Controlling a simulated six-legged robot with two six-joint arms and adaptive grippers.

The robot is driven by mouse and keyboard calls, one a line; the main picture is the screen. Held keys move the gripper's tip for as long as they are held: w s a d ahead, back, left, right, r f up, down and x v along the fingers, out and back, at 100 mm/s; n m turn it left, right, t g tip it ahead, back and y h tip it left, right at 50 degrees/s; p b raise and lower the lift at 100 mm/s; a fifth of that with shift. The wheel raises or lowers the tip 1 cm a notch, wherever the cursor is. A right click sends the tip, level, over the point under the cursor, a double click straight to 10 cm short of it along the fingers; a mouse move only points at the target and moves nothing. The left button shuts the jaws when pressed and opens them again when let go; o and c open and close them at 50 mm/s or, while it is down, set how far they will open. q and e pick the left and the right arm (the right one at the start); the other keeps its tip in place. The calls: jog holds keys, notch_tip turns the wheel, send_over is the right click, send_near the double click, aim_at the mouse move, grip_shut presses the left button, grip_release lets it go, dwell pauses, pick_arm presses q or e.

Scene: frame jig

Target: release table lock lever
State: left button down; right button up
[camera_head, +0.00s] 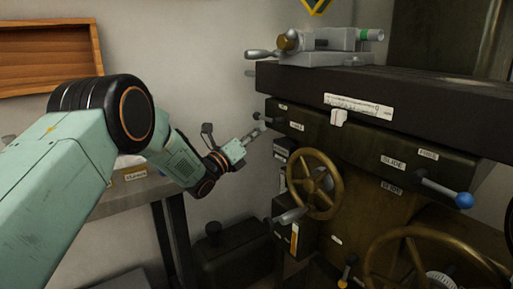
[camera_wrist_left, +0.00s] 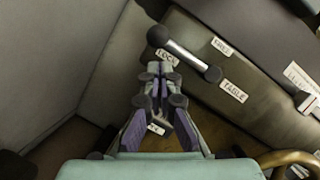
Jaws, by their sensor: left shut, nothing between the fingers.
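The table lock lever (camera_wrist_left: 188,56) is a short grey bar with a round black knob at its upper-left end, on the dark front of the machine table. In the head view the lever (camera_head: 272,118) is small, at the left end of the table front. My left gripper (camera_head: 256,130) is shut and empty, its fingertips just below and left of the lever. In the wrist view the fingertips (camera_wrist_left: 157,70) are close below the knob; contact cannot be told. My right gripper is out of view.
A brass handwheel (camera_head: 315,184) stands below and right of the left gripper. A blue-knobbed lever (camera_head: 447,192) and a larger wheel (camera_head: 430,255) are farther right. A vise (camera_head: 320,45) sits on the table top. A side bench (camera_head: 130,192) is under my left arm.

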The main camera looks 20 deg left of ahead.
pick_arm(q)
jog(key=shift+w+a+r, duration=0.15)
jog(key=shift+a+r, duration=0.05)
jog(key=shift+r, duration=0.2)
